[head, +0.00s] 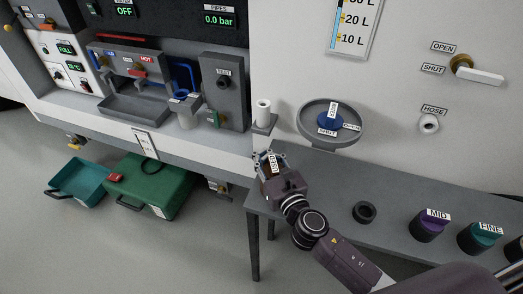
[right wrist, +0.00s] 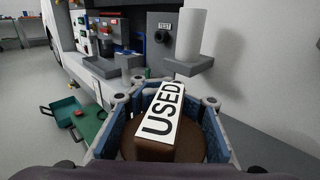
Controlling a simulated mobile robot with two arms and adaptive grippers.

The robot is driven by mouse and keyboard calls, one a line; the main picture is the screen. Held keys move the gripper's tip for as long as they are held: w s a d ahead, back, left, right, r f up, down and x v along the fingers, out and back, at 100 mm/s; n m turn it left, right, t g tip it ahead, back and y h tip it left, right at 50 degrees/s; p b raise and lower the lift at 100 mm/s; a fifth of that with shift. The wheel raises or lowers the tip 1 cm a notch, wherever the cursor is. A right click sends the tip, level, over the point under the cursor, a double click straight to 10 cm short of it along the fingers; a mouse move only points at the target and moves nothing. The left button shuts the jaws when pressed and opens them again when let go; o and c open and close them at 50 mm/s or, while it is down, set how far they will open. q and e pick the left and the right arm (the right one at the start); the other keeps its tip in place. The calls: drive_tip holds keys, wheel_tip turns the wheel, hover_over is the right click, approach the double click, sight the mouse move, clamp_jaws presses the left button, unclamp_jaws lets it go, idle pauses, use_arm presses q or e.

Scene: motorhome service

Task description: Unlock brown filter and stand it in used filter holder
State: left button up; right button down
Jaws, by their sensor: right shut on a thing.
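My right gripper (head: 269,160) is shut on the brown filter, close to the left end of the grey bench. In the right wrist view the brown filter (right wrist: 195,150) sits between the blue finger pads (right wrist: 160,115), with a white USED label on its raised bar. In the head view the gripper mostly hides the filter, and I cannot tell whether its underside touches the bench. An empty dark ring-shaped holder (head: 364,212) stands on the bench to the right of my gripper; I see no label on it. My left gripper is out of view.
The grey bench (head: 318,184) also bears the purple MID filter (head: 432,224) and teal FINE filter (head: 482,236). A round grey tray (head: 308,113) with a blue OPEN/SHUT knob (head: 330,121) juts from the wall behind. A white cylinder (head: 263,113) stands on a bracket near my gripper.

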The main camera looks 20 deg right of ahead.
sight(273, 174)
drive_tip(key=shift+f+b, duration=0.85)
drive_tip(key=shift+f, duration=0.15)
drive_tip(key=c, duration=1.3)
unclamp_jaws()
drive_tip(key=shift+s, duration=0.1)
drive_tip(key=shift+f, duration=0.1)
drive_tip(key=shift+s+f, duration=0.25)
drive_tip(key=shift+s, duration=0.15)
drive_tip(key=s, duration=0.3)
drive_tip(key=s+d+r, duration=0.1)
drive_tip(key=s, duration=0.3)
drive_tip(key=s+d, duration=0.1)
drive_tip(key=s, duration=0.3)
drive_tip(key=shift+r, duration=0.15)
